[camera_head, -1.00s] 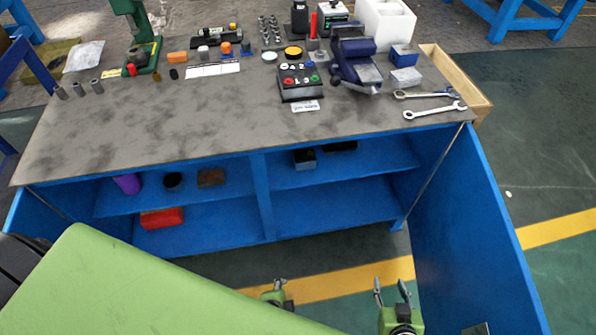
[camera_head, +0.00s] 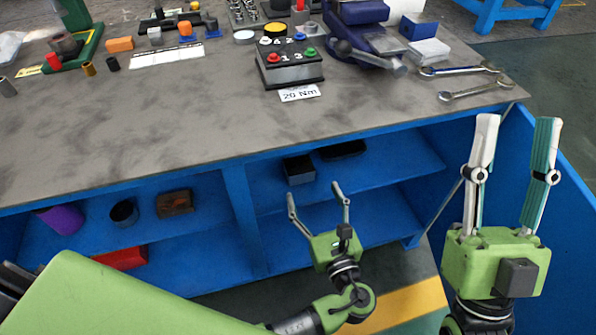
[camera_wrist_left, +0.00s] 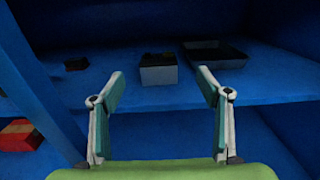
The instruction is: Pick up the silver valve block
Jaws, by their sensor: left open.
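A small grey block (camera_head: 299,169) with a dark top stands on the upper shelf under the bench; the left wrist view shows it (camera_wrist_left: 158,70) ahead, between my finger lines. A pale silver-grey block (camera_head: 428,52) lies on the bench top at the right, beside a blue block. I cannot tell for sure which is the valve block. My left gripper (camera_head: 314,190) is open and empty, in front of the shelf and just below the small grey block in the head view. My right gripper (camera_head: 517,120) is open and empty, in front of the bench's right end.
A dark tray (camera_wrist_left: 216,53) sits right of the grey block on the shelf. A blue divider (camera_head: 243,215) stands left of it. A purple cylinder (camera_head: 60,219) and a rusty block (camera_head: 174,203) are in the left bay. Wrenches (camera_head: 475,90) lie near the bench's right edge.

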